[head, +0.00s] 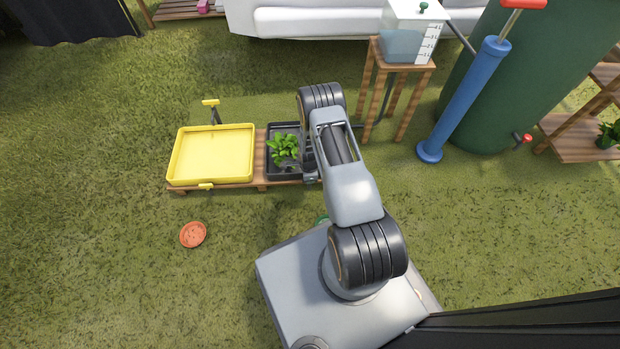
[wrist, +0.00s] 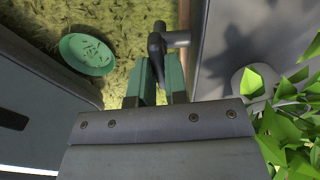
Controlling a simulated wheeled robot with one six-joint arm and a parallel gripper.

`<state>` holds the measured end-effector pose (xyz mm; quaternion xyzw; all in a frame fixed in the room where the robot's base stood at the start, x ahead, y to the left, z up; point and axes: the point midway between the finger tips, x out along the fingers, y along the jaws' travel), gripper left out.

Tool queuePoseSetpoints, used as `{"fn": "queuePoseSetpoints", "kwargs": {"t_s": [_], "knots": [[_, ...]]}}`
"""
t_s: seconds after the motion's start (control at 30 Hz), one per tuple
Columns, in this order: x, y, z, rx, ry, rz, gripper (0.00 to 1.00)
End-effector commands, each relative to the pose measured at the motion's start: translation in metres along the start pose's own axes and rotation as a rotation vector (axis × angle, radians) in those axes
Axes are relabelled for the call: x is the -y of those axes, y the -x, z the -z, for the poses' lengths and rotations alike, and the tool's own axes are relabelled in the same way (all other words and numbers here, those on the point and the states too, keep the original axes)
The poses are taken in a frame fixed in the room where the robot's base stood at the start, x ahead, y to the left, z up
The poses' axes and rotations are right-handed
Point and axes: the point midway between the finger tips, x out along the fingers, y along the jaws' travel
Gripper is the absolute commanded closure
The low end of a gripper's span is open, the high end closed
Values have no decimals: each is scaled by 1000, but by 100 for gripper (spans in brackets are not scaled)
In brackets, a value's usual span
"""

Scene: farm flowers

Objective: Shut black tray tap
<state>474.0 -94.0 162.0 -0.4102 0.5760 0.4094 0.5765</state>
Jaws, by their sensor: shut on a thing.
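The black tray (head: 283,127) sits at the right end of a low wooden stand, with a leafy green plant in it. My arm covers its right part in the head view. In the wrist view, the tray's dark wall (wrist: 222,68) fills the right side. The tray tap (wrist: 178,39) sticks out from that wall, with a dark handle (wrist: 156,46) across its outer end. My gripper (wrist: 160,84) has green fingers on either side of the handle and is shut on it. The gripper is largely hidden by my arm in the head view.
A yellow tray (head: 214,153) with a yellow tap is left of the black tray. A green saucer (wrist: 88,54) and an orange saucer (head: 193,234) lie on the grass. A water tank (head: 410,35) on a wooden stand and a blue pump (head: 465,100) stand behind. Grass at left is free.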

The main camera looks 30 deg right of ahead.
Motion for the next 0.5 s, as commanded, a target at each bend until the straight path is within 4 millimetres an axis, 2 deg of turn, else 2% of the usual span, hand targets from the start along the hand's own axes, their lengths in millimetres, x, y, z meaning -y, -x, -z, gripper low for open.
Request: {"fn": "queuePoseSetpoints", "kwargs": {"t_s": [0.5], "knots": [[-2, -1, 1, -1, -81, -7, 100]]}}
